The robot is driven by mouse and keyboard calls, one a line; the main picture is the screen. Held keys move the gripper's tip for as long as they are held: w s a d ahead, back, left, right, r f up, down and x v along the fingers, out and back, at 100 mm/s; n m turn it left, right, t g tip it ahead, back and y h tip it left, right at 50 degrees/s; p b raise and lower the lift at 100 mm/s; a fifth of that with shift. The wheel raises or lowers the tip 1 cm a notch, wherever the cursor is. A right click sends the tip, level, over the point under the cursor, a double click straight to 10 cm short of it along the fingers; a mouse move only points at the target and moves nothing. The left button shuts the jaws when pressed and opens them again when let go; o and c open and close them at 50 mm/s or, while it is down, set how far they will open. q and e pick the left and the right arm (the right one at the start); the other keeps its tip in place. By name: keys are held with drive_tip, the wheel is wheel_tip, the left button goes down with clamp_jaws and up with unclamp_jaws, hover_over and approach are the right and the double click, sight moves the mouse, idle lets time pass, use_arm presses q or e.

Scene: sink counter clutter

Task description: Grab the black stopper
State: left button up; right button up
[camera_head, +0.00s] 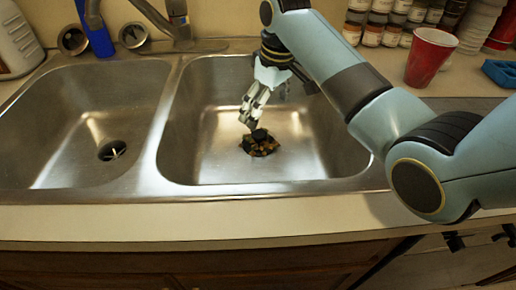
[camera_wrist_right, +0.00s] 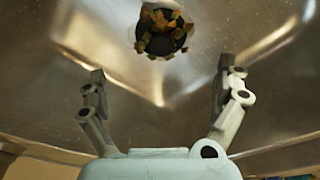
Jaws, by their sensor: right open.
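The black stopper (camera_head: 259,135) sits at the drain in the floor of the right sink basin, with brown and orange food scraps around it. It also shows at the top of the right wrist view (camera_wrist_right: 160,38), with scraps over part of it. My right gripper (camera_head: 249,122) reaches down into the right basin, just above and slightly left of the stopper in the head view. In the right wrist view its two fingers (camera_wrist_right: 160,82) are spread wide with nothing between them. The stopper lies beyond the fingertips. My left gripper is not in view.
The right basin (camera_head: 215,165) is otherwise clear, with steel walls around my gripper. The left basin (camera_head: 70,150) is empty with an open drain. A faucet (camera_head: 178,25) stands behind the divider. A red cup (camera_head: 428,58) and several jars (camera_head: 380,25) stand at the back right.

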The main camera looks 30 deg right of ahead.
sight(260, 134)
drive_tip(key=f, duration=0.5)
drive_tip(key=shift+w+a+b, duration=0.15)
drive_tip(key=shift+w+b, duration=0.2)
drive_tip(key=shift+b, duration=0.05)
drive_tip(key=f, duration=0.2)
drive_tip(key=w+f+b, duration=0.1)
drive_tip(key=f, duration=0.3)
drive_tip(key=shift+w+a, duration=0.2)
drive_tip(key=shift+a, duration=0.1)
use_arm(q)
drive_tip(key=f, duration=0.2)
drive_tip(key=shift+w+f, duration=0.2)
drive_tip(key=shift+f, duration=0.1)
use_arm(e)
drive_tip(key=shift+s, duration=0.1)
drive_tip(key=c, duration=1.5)
